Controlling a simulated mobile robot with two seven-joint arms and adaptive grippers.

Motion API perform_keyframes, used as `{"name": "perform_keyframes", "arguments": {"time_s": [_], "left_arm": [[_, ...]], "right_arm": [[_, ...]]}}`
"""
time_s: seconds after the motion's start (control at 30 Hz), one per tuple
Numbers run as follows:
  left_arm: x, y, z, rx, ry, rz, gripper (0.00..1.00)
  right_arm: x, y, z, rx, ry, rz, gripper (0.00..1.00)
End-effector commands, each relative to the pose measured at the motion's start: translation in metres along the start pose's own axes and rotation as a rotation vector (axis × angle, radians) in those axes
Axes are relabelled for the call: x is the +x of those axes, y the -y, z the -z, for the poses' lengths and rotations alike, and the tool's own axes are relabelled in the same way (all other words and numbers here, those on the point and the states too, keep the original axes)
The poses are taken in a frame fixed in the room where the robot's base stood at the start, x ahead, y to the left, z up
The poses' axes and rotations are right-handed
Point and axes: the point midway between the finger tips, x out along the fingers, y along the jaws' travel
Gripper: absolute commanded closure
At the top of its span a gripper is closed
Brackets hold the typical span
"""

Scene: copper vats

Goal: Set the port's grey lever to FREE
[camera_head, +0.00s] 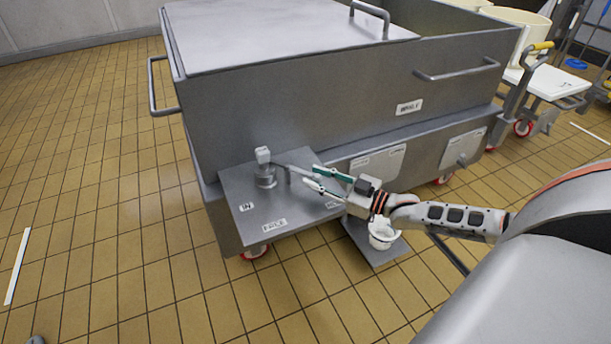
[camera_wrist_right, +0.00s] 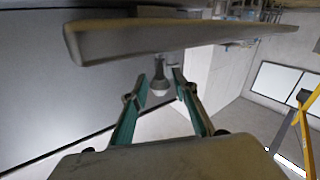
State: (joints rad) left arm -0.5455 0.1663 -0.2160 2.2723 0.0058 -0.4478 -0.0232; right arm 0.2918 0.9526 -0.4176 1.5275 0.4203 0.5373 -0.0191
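The port (camera_head: 265,172) is a round grey fitting with a pale block on top, on a grey plate (camera_head: 235,185) at the vat's near corner. Its grey lever (camera_head: 292,168) reaches right from the fitting towards my right gripper (camera_head: 311,177). A label (camera_head: 274,226) on the front edge appears to read FREE; the lever does not point at it. My right gripper's green fingers are apart, at the lever's outer end. In the wrist view a grey bar (camera_wrist_right: 170,38) crosses just beyond the open fingertips (camera_wrist_right: 166,70); I cannot tell whether they touch it. My left gripper is not in view.
The large grey vat (camera_head: 330,105) stands behind the plate on red wheels. An IN label (camera_head: 246,207) lies at the plate's left; another (camera_head: 333,205) is partly hidden by my gripper. A white-topped cart (camera_head: 545,82) stands at right.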

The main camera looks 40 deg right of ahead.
Motion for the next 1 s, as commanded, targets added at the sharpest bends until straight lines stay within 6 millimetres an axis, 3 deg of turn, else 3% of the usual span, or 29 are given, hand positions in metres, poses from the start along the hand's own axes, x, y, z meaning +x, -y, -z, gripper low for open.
{"name": "perform_keyframes", "arguments": {"time_s": [0.3,0.63,0.67,0.77,1.0], "left_arm": [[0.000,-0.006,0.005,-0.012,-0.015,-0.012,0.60],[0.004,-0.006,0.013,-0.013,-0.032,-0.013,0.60],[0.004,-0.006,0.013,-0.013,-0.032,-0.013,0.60],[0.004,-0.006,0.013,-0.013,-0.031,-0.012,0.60],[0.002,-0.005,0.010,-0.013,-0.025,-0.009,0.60]], "right_arm": [[0.028,0.001,-0.002,0.000,0.003,0.000,0.72],[0.032,0.000,0.000,-0.001,0.002,0.000,0.72],[0.032,0.000,0.000,-0.001,0.002,0.000,0.74],[0.032,0.000,-0.001,-0.001,0.002,0.000,1.00],[0.031,0.001,-0.001,-0.001,0.002,0.000,1.00]]}}
